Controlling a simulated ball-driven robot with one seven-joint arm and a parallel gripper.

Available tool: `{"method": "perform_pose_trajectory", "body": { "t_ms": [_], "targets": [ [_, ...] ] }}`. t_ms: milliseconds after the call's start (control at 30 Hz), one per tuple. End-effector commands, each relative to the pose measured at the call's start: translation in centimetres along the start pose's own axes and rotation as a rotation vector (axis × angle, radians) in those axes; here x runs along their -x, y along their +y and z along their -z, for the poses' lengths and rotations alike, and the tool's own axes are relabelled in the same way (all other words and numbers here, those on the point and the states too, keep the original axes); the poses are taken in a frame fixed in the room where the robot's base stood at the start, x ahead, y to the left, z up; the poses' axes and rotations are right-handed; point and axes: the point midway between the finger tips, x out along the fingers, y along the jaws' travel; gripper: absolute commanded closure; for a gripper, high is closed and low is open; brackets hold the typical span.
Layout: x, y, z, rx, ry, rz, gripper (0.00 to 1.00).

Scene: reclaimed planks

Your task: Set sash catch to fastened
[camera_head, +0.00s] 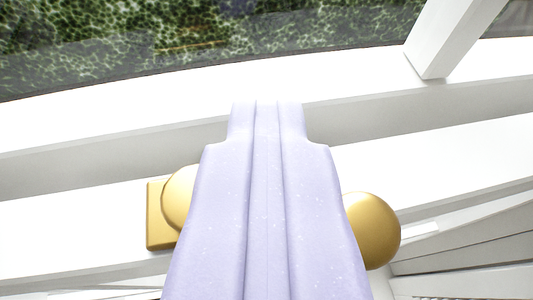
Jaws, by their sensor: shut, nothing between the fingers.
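The sash catch shows as brass parts on both sides of my gripper. On the left is a square brass plate (158,215) with a rounded brass piece (180,200) against it. On the right is a round brass knob (374,230). My gripper (266,108), pale lilac, reaches up the middle of the view with its fingers together and nothing between them. It covers the middle of the catch, so the lever's angle and any link between plate and knob are hidden. I cannot tell whether the gripper touches the brass.
White window rails (80,215) run across the view, rising to the right. A white glazing bar (450,38) slants at the upper right. Dark glass with green foliage (110,45) lies behind. White slatted surfaces (470,245) show at the lower right.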

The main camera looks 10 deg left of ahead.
Motion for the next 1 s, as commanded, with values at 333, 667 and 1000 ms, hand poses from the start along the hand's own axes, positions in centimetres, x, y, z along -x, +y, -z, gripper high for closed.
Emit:
{"method": "perform_pose_trajectory", "body": {
  "t_ms": [333,667,1000],
  "targets": [
    [1.6,0.3,-0.2,-0.004,-0.003,-0.014,0.67],
    [4.4,-0.5,0.1,-0.003,0.002,-0.013,0.58],
    [7.1,-1.4,0.1,-0.004,0.001,-0.012,0.58]
  ]
}}
